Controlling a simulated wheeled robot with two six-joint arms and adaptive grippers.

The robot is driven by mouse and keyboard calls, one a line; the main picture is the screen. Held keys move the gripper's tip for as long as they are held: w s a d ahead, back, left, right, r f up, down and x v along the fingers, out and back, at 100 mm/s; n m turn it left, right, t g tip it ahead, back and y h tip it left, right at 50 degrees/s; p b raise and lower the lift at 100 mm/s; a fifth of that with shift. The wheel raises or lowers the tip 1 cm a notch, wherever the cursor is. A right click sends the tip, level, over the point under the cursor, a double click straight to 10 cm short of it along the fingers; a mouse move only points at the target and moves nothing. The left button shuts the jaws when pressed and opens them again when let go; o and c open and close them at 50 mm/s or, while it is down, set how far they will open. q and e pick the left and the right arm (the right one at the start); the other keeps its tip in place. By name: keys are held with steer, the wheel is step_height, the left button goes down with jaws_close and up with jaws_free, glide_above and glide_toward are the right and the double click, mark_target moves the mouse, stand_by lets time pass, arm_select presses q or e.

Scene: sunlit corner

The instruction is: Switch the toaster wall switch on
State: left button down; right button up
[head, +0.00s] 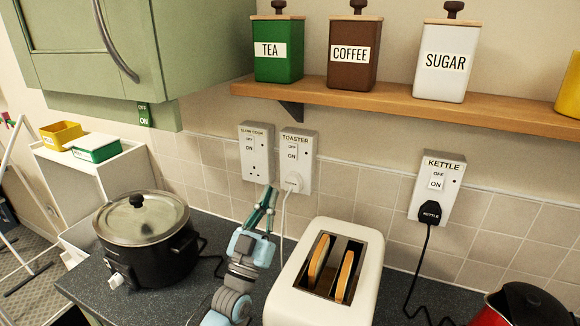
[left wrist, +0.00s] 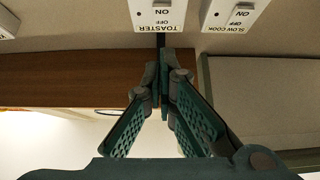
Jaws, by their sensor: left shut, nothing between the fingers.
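The toaster wall switch (head: 292,151) is a white rocker marked OFF and ON on a white wall plate labelled TOASTER (head: 301,165). A white plug (head: 293,182) sits in the plate's lower part. Which way the rocker is tipped I cannot tell. The plate also shows upside down at the top of the left wrist view (left wrist: 174,18). My left gripper (head: 271,190) is shut and empty. In the head view its tips are below and left of the rocker, near the plug. In the left wrist view the shut tips (left wrist: 163,52) point toward the TOASTER plate. My right gripper is not in view.
The SLOW COOK plate (head: 256,172) is close left of the TOASTER plate; the KETTLE plate (head: 438,187) is farther right. A white toaster (head: 291,276) with two bread slices stands right of my left arm, a black slow cooker (head: 150,262) left. A wooden shelf (head: 400,103) runs above.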

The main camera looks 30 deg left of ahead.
mark_target(294, 147)
arm_select(q)
steer(key=w+r, duration=0.1)
steer(key=w, duration=0.2)
steer(key=w+r, duration=0.1)
steer(key=w, duration=0.2)
steer(key=w+r, duration=0.1)
steer(key=w, duration=0.2)
steer(key=shift+a+r+b, duration=0.15)
steer(key=shift+r+b, duration=0.1)
steer(key=shift+b, duration=0.05)
steer(key=shift+s, duration=0.1)
